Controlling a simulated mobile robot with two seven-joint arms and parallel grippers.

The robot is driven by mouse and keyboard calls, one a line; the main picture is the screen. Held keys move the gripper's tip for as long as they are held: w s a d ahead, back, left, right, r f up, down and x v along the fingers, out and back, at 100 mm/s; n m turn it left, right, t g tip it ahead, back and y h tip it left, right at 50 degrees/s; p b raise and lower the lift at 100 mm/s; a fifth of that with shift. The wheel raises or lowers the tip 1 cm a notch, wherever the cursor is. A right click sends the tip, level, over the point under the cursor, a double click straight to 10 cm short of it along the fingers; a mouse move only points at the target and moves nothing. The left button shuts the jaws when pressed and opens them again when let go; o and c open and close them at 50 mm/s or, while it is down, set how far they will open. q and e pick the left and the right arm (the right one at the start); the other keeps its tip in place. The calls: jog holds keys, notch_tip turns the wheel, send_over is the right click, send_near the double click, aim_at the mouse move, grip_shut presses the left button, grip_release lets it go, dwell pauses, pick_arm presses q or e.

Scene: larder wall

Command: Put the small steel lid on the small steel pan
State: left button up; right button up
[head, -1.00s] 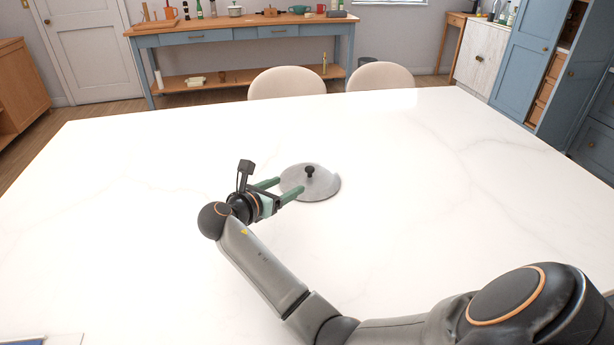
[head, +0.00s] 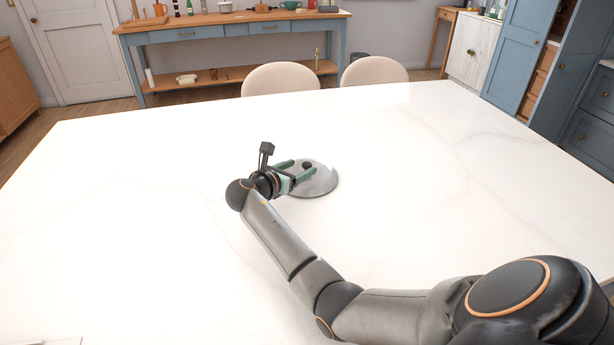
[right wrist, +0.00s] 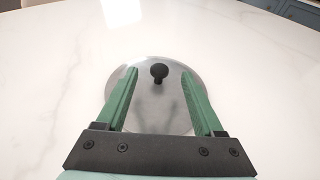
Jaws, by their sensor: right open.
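The small steel lid (head: 322,184) lies on the white table, a round grey disc with a black knob (head: 307,166) on top. My right gripper (head: 304,168) is open over the lid, its two green fingers reaching toward the knob. In the right wrist view the lid (right wrist: 165,115) lies below and between the fingers, and its knob (right wrist: 159,73) stands between the fingertips, slightly beyond them, with a gap on both sides. The small steel pan cannot be made out on the table. My left gripper is not in view.
The white marble table (head: 430,180) is clear around the lid. Two pale chairs (head: 281,78) stand at its far edge. A blue sideboard (head: 230,34) with pots and bottles stands against the back wall. A pale edge of something (head: 60,341) shows at the bottom left.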

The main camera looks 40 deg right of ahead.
jog(key=shift+x, duration=1.2)
grip_shut()
